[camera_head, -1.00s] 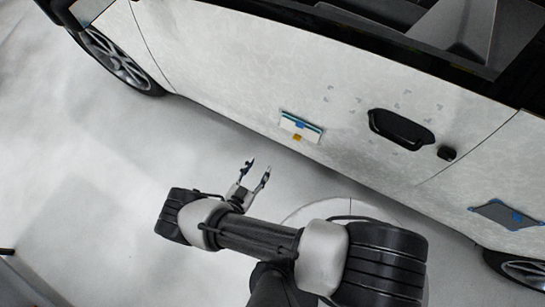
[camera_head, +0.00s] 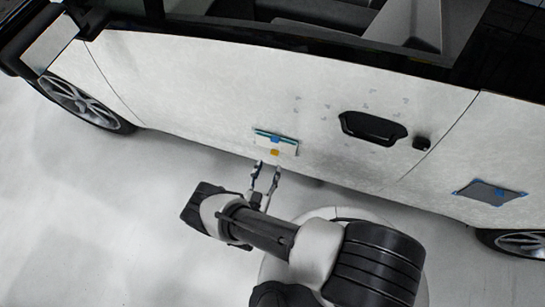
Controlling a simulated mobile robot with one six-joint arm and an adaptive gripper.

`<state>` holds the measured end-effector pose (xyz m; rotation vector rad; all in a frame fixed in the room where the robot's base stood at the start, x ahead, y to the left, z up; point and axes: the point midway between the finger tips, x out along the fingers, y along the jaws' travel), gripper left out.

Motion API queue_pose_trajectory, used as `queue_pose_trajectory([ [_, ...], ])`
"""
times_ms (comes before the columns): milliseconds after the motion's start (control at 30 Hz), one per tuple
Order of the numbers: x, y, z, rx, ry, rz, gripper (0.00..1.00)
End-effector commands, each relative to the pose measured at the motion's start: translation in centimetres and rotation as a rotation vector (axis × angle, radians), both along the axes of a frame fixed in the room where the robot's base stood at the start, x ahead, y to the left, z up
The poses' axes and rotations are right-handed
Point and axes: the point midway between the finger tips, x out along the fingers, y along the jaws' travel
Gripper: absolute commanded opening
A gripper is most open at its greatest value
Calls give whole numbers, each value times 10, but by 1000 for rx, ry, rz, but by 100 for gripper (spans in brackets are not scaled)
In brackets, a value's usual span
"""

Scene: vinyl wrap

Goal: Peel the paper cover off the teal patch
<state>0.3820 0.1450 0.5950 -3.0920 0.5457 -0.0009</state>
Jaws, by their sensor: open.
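The teal patch (camera_head: 262,133) is on the white car door, with only a thin teal edge showing along its top. A pale paper cover (camera_head: 288,148) lies over most of it. A blue piece (camera_head: 276,140) sits at its upper middle and a small orange-yellow tab (camera_head: 274,153) at its lower edge. My gripper (camera_head: 267,168) is open and empty, pointing up toward the door just below the tab. In this view the fingertips look close to the tab, but I cannot tell the exact gap.
A black door handle (camera_head: 372,127) and a small black lock piece (camera_head: 421,143) are right of the patch, with small grey marks around the handle. A grey patch with blue corners (camera_head: 490,193) is on the rear panel. Wheels stand at both sides; the pale floor at left is clear.

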Motion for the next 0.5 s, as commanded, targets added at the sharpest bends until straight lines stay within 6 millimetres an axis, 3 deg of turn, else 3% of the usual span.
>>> queue_pose_trajectory([
  [233, 39, -15, -1, 0, 0, -5, 48],
  [500, 57, -21, 0, 0, 0, -1, 48],
])
